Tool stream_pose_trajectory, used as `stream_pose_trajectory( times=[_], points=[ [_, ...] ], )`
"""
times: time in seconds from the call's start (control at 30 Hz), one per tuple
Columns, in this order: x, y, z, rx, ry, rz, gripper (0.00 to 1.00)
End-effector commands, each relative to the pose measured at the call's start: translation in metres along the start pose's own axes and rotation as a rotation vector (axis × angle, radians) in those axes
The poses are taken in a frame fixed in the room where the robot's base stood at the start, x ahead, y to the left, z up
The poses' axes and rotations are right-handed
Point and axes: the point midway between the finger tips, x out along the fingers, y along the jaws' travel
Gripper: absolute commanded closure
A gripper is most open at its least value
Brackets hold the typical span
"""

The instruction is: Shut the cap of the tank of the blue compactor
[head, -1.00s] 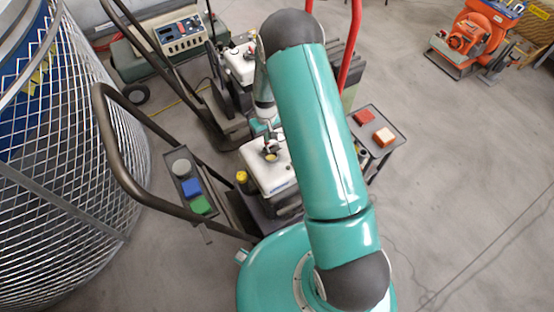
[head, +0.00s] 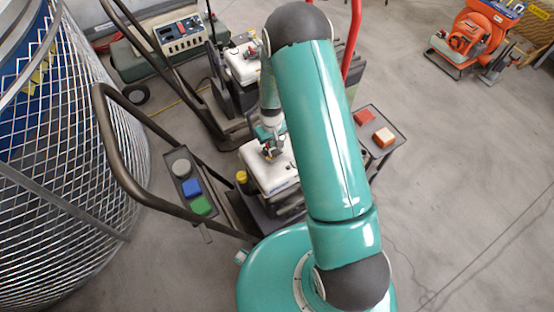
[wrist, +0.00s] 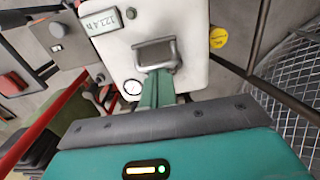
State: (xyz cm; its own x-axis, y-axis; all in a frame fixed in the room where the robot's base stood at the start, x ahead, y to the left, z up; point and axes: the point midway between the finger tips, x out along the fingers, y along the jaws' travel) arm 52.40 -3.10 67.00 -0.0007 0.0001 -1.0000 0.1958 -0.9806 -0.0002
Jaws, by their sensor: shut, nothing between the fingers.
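A white tank (head: 277,178) of the nearer machine is below my gripper (head: 269,149) in the head view. The tank also fills the top middle of the wrist view (wrist: 190,75), with a display and a round gauge on it. My gripper (wrist: 158,85) is shut and empty, its fingers pointing at a grey metal piece (wrist: 155,50) on the tank top. I cannot tell whether this piece is the cap, or whether it touches the fingers. The filler area is hidden by my gripper in the head view. No blue body paint shows on this machine.
A yellow knob (head: 241,177) is beside the tank. A dark handle bar (head: 115,150) and a small tray with coloured blocks (head: 192,188) stand at left. A second white tank (head: 243,66) is behind.

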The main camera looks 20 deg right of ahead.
Motion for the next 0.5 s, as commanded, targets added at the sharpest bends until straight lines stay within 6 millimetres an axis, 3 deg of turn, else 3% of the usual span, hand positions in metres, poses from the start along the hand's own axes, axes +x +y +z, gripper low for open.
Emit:
stream_pose_trajectory(
  times=[0.5],
  points=[
    [0.006, 0.000, 0.023, 0.001, 0.000, 0.000, 1.00]
  ],
)
